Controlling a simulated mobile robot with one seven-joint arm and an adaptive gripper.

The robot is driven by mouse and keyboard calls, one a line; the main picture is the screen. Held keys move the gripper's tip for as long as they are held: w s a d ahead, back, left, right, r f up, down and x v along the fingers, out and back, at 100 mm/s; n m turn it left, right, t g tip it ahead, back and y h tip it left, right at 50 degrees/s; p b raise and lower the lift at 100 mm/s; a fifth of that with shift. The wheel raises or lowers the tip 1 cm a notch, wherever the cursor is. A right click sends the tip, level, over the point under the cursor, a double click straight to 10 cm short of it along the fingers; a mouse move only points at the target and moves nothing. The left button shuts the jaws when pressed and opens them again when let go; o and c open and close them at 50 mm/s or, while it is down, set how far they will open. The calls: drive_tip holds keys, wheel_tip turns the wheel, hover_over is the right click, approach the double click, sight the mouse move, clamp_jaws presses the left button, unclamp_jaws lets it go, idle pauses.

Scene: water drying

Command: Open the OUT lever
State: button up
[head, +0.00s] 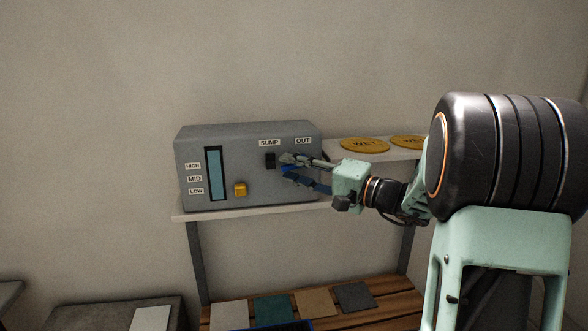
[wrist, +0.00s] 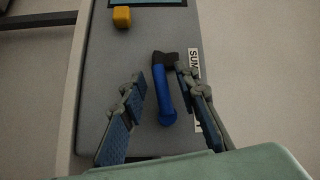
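A grey control box (head: 220,140) stands on a shelf, with SUMP and OUT labels along its upper front. A blue lever handle (wrist: 163,92) shows in the wrist view, close to a black block (wrist: 163,60); the black block also shows under the SUMP label in the head view (head: 270,160). My gripper (head: 285,165) is at the box front, below the OUT label (head: 303,141). In the wrist view my gripper (wrist: 158,76) is open, with one finger on each side of the blue handle. I cannot tell whether either finger touches it. My fingers largely hide the OUT area in the head view.
A yellow button (head: 240,189) and a blue level window (head: 214,173) are on the box's left half. Yellow WET discs (head: 365,145) lie on a shelf to the right. Coloured squares lie on a wooden slatted bench (head: 385,310) below.

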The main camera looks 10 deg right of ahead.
clamp_jaws()
drive_tip(key=b, duration=0.3)
drive_tip(key=shift+f+m, duration=0.15)
drive_tip(key=shift+m, duration=0.25)
drive_tip(key=shift+m+t+y+b, duration=0.3)
drive_tip(key=shift+t+b, duration=0.1)
drive_tip(key=shift+b, duration=0.6)
drive_tip(key=shift+r, duration=0.45)
unclamp_jaws()
